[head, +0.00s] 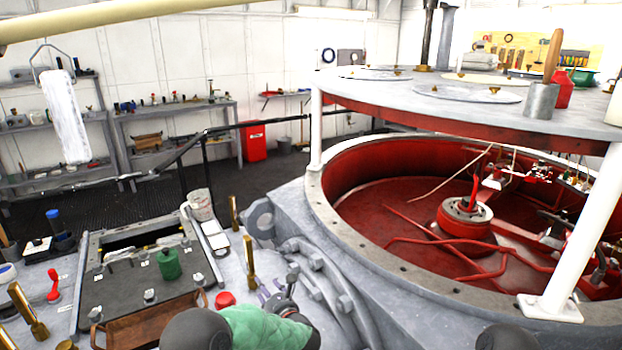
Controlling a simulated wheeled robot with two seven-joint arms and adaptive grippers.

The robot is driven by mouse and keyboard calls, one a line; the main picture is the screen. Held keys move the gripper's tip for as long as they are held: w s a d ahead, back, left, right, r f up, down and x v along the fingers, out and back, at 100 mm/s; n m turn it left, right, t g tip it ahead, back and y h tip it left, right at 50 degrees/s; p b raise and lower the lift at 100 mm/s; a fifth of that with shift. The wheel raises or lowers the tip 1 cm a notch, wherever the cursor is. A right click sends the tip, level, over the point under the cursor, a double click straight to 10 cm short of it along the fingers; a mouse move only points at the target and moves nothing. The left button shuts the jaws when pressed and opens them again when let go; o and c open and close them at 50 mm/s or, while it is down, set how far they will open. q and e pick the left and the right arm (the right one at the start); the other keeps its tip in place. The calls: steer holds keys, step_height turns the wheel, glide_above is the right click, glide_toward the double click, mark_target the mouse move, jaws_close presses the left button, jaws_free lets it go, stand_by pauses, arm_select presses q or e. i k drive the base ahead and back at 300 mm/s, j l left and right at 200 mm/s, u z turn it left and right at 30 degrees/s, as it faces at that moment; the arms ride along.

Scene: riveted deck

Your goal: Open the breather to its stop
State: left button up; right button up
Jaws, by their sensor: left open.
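I cannot tell for sure which fitting is the breather. Upright brass fittings (249,262) stand on the grey deck near my left gripper, with another brass one (28,314) at the far left. My left gripper (277,293) is low in the middle of the head view, at the end of my arm by the green sleeve. It is open, small and partly hidden by the arm, just right of the near brass fitting. Whether it touches anything is unclear. A red cap (225,299) sits left of it. My right gripper is not in view.
A large red-lined tub (400,180) with a raised grey lid plate (440,100) on white posts fills the right. A dark panel (120,290) with a green canister (168,263) and a brown tray (150,322) lie left. Curved ribbed metal (318,285) stands close right of the gripper.

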mark_target(224, 299)
steer(key=k+l, duration=0.8)
